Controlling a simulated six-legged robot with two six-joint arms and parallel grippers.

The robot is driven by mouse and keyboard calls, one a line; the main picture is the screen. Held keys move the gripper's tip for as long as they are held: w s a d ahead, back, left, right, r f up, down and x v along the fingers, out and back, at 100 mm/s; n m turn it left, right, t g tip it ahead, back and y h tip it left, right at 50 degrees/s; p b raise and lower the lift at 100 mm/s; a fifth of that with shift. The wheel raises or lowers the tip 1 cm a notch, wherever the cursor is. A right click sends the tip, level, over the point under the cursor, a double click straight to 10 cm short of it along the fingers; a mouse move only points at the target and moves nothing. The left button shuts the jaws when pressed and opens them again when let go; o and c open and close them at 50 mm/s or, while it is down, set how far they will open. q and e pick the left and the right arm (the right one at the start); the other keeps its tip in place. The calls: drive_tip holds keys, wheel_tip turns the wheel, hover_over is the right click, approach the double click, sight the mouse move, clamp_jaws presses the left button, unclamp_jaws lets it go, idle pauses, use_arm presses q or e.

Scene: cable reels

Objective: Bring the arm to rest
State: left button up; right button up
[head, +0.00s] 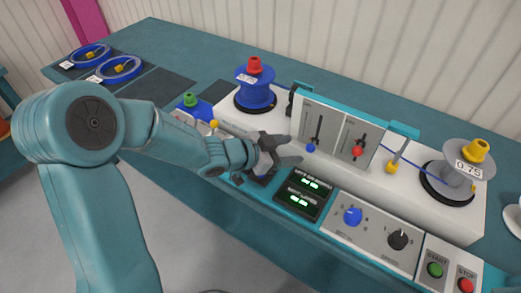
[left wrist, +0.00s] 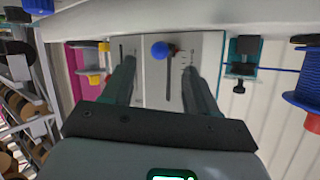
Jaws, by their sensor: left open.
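My left arm comes in from the left in the head view, and its gripper (head: 284,152) hangs in front of the white cable machine (head: 240,122). The gripper is open and empty. The slider panel (head: 333,133) stands just to its right, with a blue knob (head: 311,148) and a red knob (head: 357,152). In the left wrist view the two fingers (left wrist: 160,85) point at the panel, with the blue knob (left wrist: 160,49) between and beyond them. I cannot tell the exact gap to the panel. My right gripper is in neither view.
A blue reel (head: 256,90) stands at the machine's left end and a grey reel (head: 460,170) at its right. A display box (head: 304,193), dials and START (head: 435,269) and STOP buttons line the front. Blue cable coils (head: 120,69) lie at the far left.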

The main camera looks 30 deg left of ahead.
use_arm(q)
drive_tip(key=p+v, duration=0.1)
drive_tip(key=v, duration=0.9)
drive_tip(key=shift+s, duration=0.2)
drive_tip(key=shift+a+r, duration=0.1)
drive_tip(key=shift+a, duration=0.05)
